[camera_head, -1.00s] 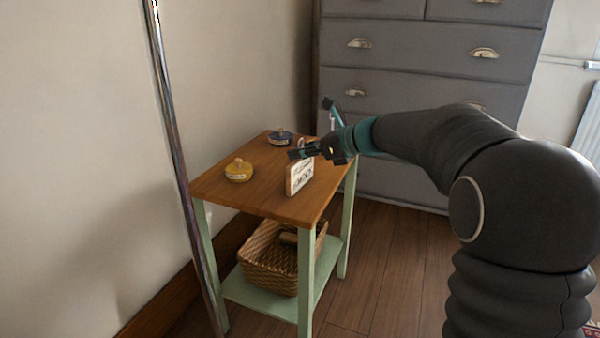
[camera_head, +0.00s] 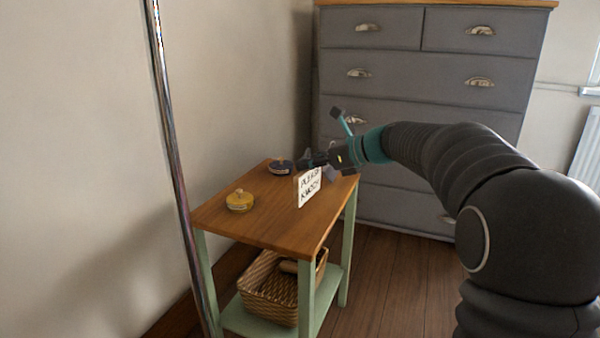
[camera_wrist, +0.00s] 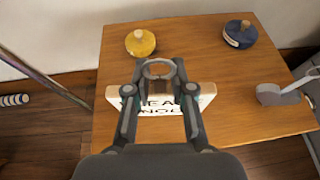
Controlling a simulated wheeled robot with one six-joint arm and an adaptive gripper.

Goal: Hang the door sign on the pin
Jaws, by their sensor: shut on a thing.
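The door sign (camera_head: 309,187) is a small white board with wooden edges and black lettering that reads "PLEASE KNOCK". My gripper (camera_head: 308,162) is shut on it at its top and holds it upright, just above the wooden side table (camera_head: 262,226). In the wrist view, my gripper (camera_wrist: 160,72) has its fingertips at a pale ring above the sign (camera_wrist: 192,103). The fingers hide parts of the board and its lettering. I see no pin in either view.
A yellow round knobbed weight (camera_head: 240,200) and a dark blue one (camera_head: 281,166) stand on the table. A grey tape-dispenser-like thing (camera_wrist: 280,94) is at its right. A metal pole (camera_head: 172,130) stands left, and a grey dresser (camera_head: 420,80) behind. A wicker basket (camera_head: 270,290) is below.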

